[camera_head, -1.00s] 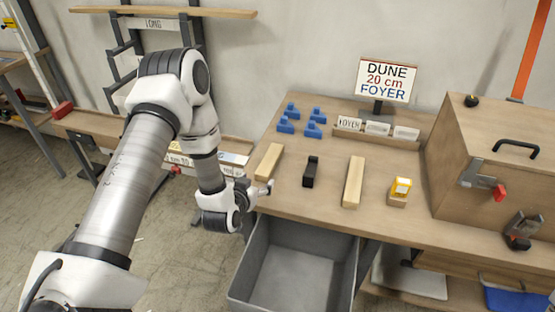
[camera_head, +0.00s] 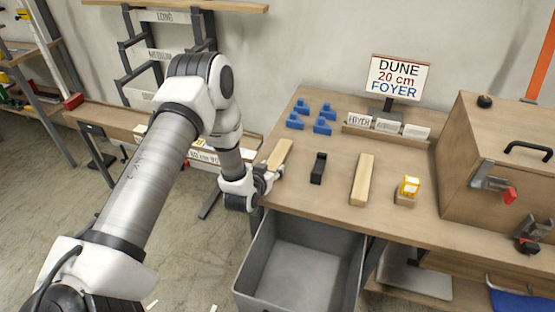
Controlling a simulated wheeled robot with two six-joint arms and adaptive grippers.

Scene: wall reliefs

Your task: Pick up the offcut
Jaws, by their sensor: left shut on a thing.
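A short pale wooden offcut (camera_head: 280,152) lies at the left edge of the workbench (camera_head: 330,205). My left gripper (camera_head: 271,178) is at its near end, shut on it; the fingers are small and partly hidden by the wrist. I cannot tell whether the offcut is clear of the bench top. A second, longer pale wood piece (camera_head: 362,180) lies further right on the bench. My right gripper is not in view.
A black block (camera_head: 318,168) lies between the wood pieces. Several blue pieces (camera_head: 325,126), a sign (camera_head: 398,78), a yellow-topped block (camera_head: 408,190) and a wooden box (camera_head: 490,165) stand on the bench. A grey open bin (camera_head: 300,270) is below its front edge.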

